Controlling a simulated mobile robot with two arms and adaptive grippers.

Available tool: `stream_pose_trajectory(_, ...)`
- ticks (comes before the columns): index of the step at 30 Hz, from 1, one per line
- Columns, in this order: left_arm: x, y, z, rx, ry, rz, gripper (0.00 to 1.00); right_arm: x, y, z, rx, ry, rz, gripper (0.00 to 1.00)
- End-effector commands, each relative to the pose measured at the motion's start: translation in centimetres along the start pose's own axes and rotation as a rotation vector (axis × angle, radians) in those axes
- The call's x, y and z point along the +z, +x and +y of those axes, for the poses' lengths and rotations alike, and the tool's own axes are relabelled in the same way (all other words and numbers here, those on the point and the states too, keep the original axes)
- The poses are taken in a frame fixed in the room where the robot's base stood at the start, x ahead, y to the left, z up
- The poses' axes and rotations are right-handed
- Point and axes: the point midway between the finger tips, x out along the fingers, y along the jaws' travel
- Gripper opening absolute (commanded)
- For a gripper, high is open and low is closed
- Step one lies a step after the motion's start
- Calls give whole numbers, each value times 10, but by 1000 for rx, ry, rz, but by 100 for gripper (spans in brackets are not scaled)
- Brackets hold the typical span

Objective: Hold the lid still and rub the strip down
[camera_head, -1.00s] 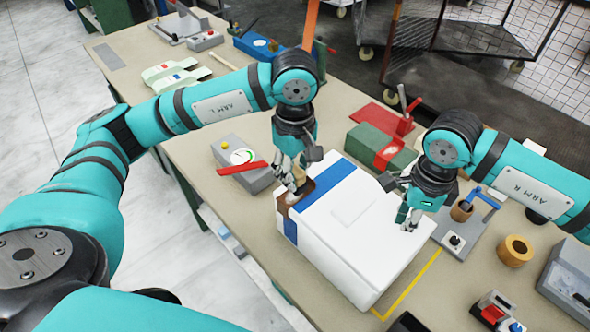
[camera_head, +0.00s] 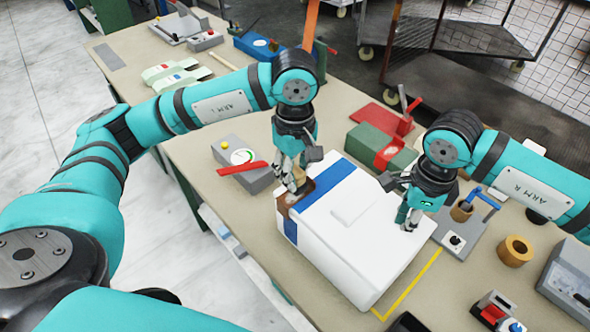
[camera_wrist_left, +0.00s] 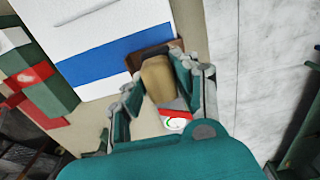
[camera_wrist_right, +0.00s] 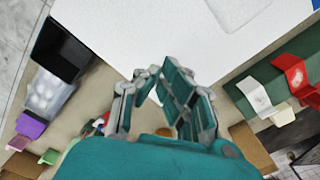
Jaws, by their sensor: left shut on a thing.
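A large white box (camera_head: 350,262) with a white lid (camera_head: 385,213) stands on the bench, a blue strip (camera_head: 325,193) running across it. A brown strip (camera_head: 312,196) shows at its far left corner. My left gripper (camera_head: 293,186) is over that corner, shut on a tan block (camera_wrist_left: 157,80). The block's end is at the brown strip, in the left wrist view too (camera_wrist_left: 135,62); its exact contact is hidden. My right gripper (camera_head: 411,224) points down at the lid's right part, its fingertips at or just above the surface. In the right wrist view its fingers (camera_wrist_right: 160,70) are close together with nothing seen between them.
A grey device with a dial (camera_head: 246,165) and red bar is left of the box. A green and red block (camera_head: 382,150) is behind it. A wooden ring (camera_head: 515,251) and a grey device with a knob (camera_head: 458,238) are at the right. Yellow tape (camera_head: 412,283) runs beside the box.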

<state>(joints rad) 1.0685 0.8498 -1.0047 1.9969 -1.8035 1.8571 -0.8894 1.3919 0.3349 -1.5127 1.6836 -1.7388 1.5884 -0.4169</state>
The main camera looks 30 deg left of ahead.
Motion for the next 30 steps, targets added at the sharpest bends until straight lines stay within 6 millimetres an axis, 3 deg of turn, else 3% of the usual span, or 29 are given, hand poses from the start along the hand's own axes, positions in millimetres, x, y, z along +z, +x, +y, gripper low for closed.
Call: stream_pose_trajectory(30, 0, 0, 0, 0, 0, 0, 3, 0, 17, 0, 1, 0, 0, 0)
